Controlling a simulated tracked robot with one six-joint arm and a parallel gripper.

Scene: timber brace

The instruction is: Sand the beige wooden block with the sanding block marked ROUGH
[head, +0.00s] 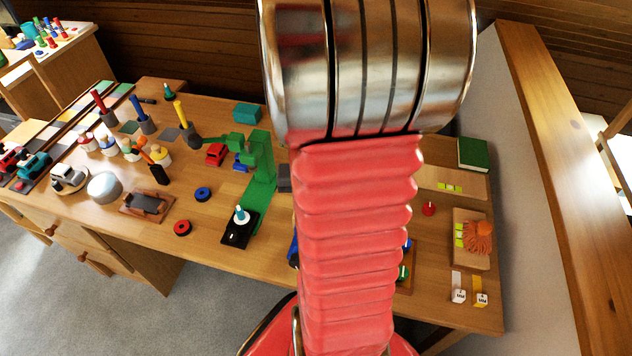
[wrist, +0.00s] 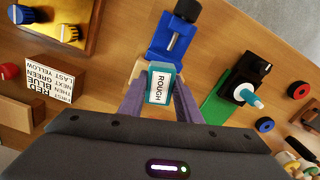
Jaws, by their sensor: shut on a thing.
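In the wrist view my gripper (wrist: 160,92) is shut on the teal sanding block (wrist: 160,84), whose white label reads ROUGH. The beige wooden block (wrist: 137,70) shows partly beside and behind the sanding block, at the near end of a blue vise (wrist: 174,38). The sanding block overlaps it in the picture, and I cannot tell whether the two touch. In the head view my red arm hides the gripper, the sanding block and the beige block.
A black stand with a teal-tipped peg (wrist: 245,90) is right of the vise, on a green piece. A printed card (wrist: 55,82) and a wooden tray with blue and yellow knobs (wrist: 60,22) are at left. A red ring (head: 182,228) and blue ring (head: 203,194) lie on the table.

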